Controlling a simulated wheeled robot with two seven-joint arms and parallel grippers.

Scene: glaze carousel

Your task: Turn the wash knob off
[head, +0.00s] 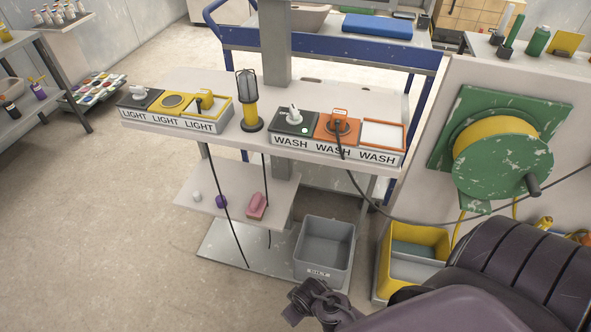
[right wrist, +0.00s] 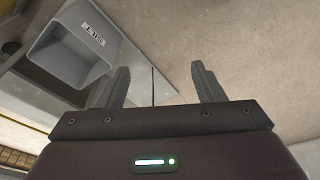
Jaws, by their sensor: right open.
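The wash box (head: 334,151) stands on the bench shelf, with three sections labelled WASH. Its left section is dark grey and carries the white wash knob (head: 294,114), beside a small lit green light (head: 305,130). The orange middle section holds a dark plug (head: 341,127) with a black cable. The right section is a pale panel with an orange rim. My right gripper (right wrist: 160,68) is open and empty in the right wrist view, over the floor near the grey bin, well away from the knob. My left gripper is not in view.
A similar LIGHT box (head: 174,121) with its own white knob stands to the left. A caged lamp (head: 249,101) stands between the boxes. A grey bin (head: 324,250) is below, and a green cable reel (head: 503,158) is at right. The plug's cable sags rightward.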

